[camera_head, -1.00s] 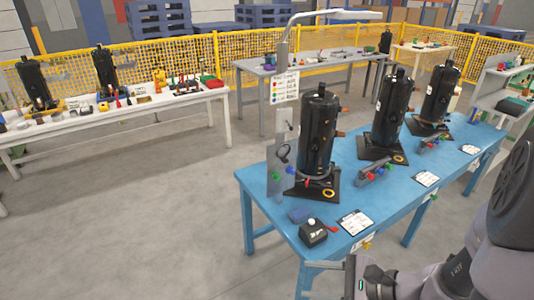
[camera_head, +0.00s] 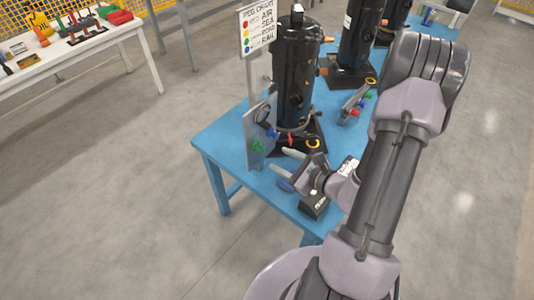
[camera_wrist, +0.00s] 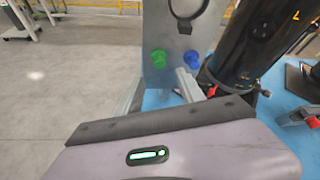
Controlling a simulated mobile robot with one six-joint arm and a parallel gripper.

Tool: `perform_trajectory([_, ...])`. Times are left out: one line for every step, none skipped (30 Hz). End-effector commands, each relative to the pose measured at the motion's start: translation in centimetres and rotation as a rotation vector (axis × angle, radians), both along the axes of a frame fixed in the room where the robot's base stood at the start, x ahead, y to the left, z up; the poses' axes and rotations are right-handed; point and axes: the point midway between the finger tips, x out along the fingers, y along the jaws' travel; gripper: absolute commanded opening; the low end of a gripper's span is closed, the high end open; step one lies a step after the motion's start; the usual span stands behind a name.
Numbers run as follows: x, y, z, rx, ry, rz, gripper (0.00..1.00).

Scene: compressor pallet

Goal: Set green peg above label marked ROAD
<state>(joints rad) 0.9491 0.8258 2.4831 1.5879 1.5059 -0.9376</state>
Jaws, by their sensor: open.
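A green peg (camera_head: 257,146) sticks out of the upright grey panel (camera_head: 254,132) at the left end of the blue table. It also shows in the wrist view (camera_wrist: 159,58), left of a blue peg (camera_wrist: 191,59) on the same panel. My gripper (camera_head: 283,169) is open and empty, in front of the panel and lower right of the green peg in the head view. In the wrist view its two fingers (camera_wrist: 158,92) point toward the panel, apart from the pegs. A chart sign (camera_head: 257,28) above the panel has coloured dots and small words. No separate ROAD label is readable.
Black compressors (camera_head: 297,75) stand on the blue table (camera_head: 218,138), the nearest just right of the panel. The floor left of the table is clear.

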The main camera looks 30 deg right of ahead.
Motion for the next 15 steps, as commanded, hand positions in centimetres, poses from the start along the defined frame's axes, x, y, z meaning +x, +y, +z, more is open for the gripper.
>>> perform_trajectory([1.2,0.5,-0.7,0.000,0.000,0.007,0.46])
perform_trajectory([2.0,0.6,-1.0,-0.002,-0.001,0.008,0.46])
perform_trajectory([3.0,0.9,-1.4,0.000,-0.001,0.007,0.46])
perform_trajectory([3.7,1.0,-1.7,0.000,-0.001,0.006,0.46])
perform_trajectory([4.3,1.1,-2.0,-0.002,-0.001,0.006,0.46])
perform_trajectory([5.1,1.3,-2.2,-0.001,-0.001,0.005,0.46])
perform_trajectory([5.7,1.4,-2.4,-0.001,-0.002,0.005,0.46])
perform_trajectory([6.2,1.5,-2.6,-0.001,-0.002,0.005,0.46])
perform_trajectory([6.8,1.6,-2.8,-0.001,-0.001,0.003,0.46])
perform_trajectory([7.1,1.7,-2.9,-0.001,-0.001,0.003,0.46])
perform_trajectory([7.4,1.8,-3.1,-0.001,-0.001,0.003,0.46])
perform_trajectory([7.8,1.8,-3.2,-0.001,-0.001,0.003,0.46])
perform_trajectory([8.0,1.8,-3.2,-0.001,-0.001,0.002,0.46])
perform_trajectory([8.1,1.9,-3.3,0.000,-0.001,0.002,0.46])
perform_trajectory([8.2,1.9,-3.3,0.000,-0.001,0.002,0.46])
